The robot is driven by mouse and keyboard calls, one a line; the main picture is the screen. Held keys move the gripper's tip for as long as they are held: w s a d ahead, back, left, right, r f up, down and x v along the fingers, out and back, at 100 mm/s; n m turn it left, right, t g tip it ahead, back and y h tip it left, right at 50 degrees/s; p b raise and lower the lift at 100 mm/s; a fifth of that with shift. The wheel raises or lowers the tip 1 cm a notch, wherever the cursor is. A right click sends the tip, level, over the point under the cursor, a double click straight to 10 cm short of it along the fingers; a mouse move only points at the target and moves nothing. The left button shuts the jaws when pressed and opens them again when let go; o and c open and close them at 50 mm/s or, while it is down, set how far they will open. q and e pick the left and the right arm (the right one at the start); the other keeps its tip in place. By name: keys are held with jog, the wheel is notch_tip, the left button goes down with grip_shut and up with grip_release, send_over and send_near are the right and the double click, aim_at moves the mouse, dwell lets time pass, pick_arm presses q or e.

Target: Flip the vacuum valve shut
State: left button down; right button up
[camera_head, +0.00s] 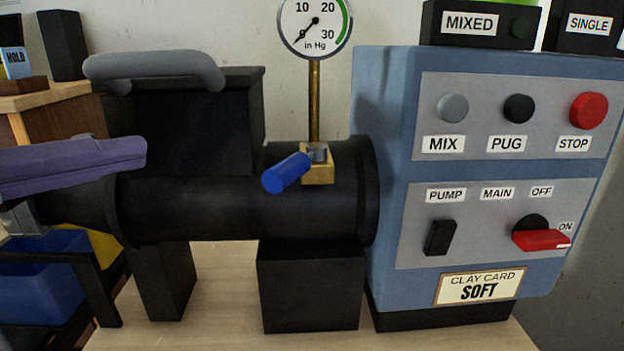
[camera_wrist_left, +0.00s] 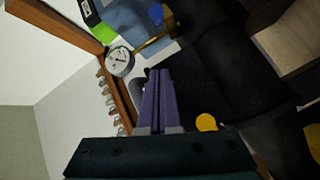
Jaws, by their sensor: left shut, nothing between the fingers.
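The vacuum valve is a brass block (camera_head: 318,174) with a blue lever (camera_head: 287,173) on top of the black barrel. The lever sticks out toward the lower left, across the line of the brass gauge stem. A blue spot, likely the lever (camera_wrist_left: 156,13), shows at the top of the left wrist view. My left gripper (camera_head: 138,153) has purple fingers and comes in from the left in front of the black barrel, well left of the lever. Its fingers (camera_wrist_left: 158,76) are shut and empty in the left wrist view. My right gripper is not in view.
A vacuum gauge (camera_head: 315,22) stands above the valve; its needle points lower left, near 0. A black hopper (camera_head: 190,125) with a grey bar handle (camera_head: 155,68) rises behind the barrel. The blue control box (camera_head: 385,150) stands right of the valve. The space in front of the lever looks clear.

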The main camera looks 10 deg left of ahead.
aim_at(293, 166)
pick_arm(q)
jog(key=shift+w+r, duration=0.1)
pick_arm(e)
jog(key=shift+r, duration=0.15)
pick_arm(q)
jog(key=w+d+f+p, duration=0.1)
jog(key=w+d+f, duration=0.2)
jog(key=w+d, duration=0.4)
jog(key=shift+w+d+p, duration=0.3)
jog(key=shift+w+d, duration=0.1)
jog(key=shift+d, duration=0.1)
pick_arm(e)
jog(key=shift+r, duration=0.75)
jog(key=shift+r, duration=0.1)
